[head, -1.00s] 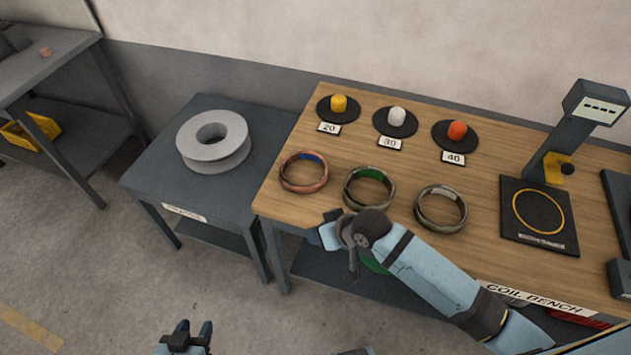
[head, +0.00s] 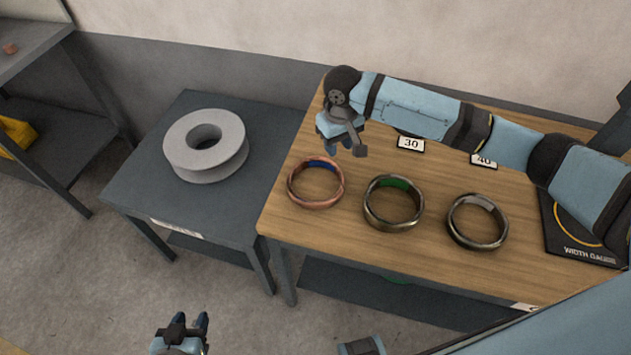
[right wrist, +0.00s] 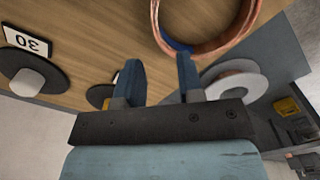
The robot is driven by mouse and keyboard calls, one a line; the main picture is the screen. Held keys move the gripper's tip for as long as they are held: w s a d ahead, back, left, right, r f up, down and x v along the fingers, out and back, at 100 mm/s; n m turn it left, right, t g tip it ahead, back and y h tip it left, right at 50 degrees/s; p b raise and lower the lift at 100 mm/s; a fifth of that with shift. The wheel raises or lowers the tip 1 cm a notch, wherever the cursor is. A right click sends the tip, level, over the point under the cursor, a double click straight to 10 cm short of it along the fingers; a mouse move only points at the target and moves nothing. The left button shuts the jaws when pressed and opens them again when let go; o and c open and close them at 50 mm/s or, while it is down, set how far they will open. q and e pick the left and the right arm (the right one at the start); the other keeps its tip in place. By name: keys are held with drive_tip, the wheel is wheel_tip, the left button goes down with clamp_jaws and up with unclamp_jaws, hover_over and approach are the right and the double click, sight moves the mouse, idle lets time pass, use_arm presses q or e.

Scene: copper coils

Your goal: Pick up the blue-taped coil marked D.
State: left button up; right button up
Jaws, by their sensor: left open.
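The blue-taped coil (head: 318,203) is a copper ring with blue tape inside its far rim. It lies at the bench's left end; no letter D is readable. It also shows in the right wrist view (right wrist: 212,48), just beyond the fingertips and towards the right. My right gripper (head: 338,146) is above the bench behind the coil, apart from it. In the right wrist view its two fingers (right wrist: 158,65) are spread with nothing between them. My left gripper (head: 187,325) is open and empty, low at the front over the floor.
A green-taped coil (head: 393,222) and a grey-taped coil (head: 477,238) lie to the right on the wooden bench. A side table (head: 130,193) with a grey spool (head: 205,165) stands at left. My right arm covers most posts; a post marked 30 (right wrist: 27,82) shows in the wrist view.

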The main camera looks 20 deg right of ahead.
wheel_tip(320, 180, down, 4)
drive_tip(key=shift+f, duration=0.25)
drive_tip(key=f, duration=0.5)
drive_tip(key=shift+w+d, duration=0.15)
drive_tip(key=shift+d, duration=0.1)
clamp_jaws()
